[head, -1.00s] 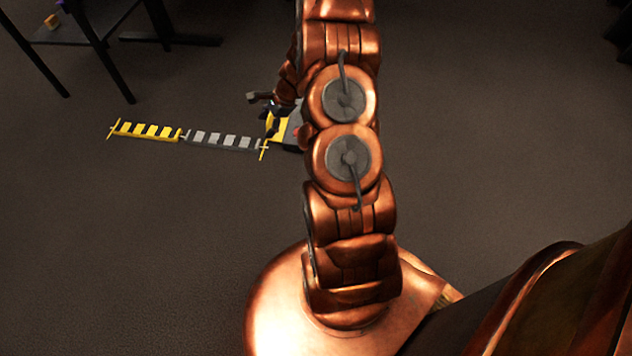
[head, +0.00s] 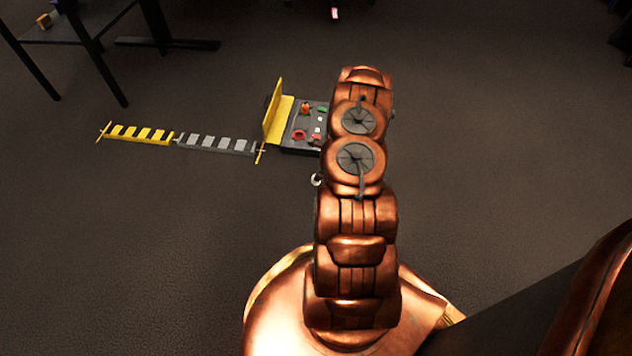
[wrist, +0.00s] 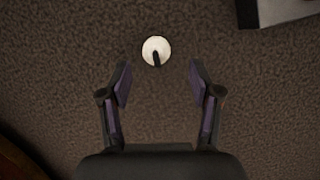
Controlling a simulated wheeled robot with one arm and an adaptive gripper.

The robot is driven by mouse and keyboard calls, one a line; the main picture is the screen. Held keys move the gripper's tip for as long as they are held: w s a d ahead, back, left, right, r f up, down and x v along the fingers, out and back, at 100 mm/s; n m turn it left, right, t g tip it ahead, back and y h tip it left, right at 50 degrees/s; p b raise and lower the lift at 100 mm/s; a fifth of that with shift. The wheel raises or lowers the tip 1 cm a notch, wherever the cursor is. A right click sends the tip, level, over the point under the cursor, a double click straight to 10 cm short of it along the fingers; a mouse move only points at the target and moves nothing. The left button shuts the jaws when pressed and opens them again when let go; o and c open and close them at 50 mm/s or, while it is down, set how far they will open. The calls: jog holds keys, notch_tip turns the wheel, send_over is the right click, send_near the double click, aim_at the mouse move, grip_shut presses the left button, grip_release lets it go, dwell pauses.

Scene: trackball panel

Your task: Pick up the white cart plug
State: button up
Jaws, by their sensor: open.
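The white cart plug (wrist: 156,48) is a small round white piece with a dark mark at its lower middle, seen on the brown floor in the wrist view. In the head view a small pale round piece (head: 316,180), likely the same plug, shows just left of my arm. My gripper (wrist: 160,72) is open and empty, its two fingers apart with the plug beyond the tips and roughly centred between them. In the head view my gripper is hidden behind my arm.
A panel (head: 300,125) with a yellow upright plate and coloured controls sits behind the plug. Yellow and grey striped strips (head: 215,143) extend left from it. A dark table (head: 75,30) stands at the far left. Open floor lies around. A light-edged block (wrist: 285,10) shows at the wrist view's top right.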

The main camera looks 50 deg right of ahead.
jog(key=b+x, duration=0.1)
jog(key=x, duration=0.1)
jog(key=b+x, duration=0.1)
jog(key=x, duration=0.1)
jog(key=b+x, duration=0.1)
jog(key=x, duration=0.1)
jog(key=shift+w+a+f, duration=0.1)
jog(key=shift+a+f, duration=0.1)
jog(key=shift+a, duration=0.1)
jog(key=shift+r, duration=0.1)
jog(key=shift+c, duration=0.2)
jog(key=c, duration=1)
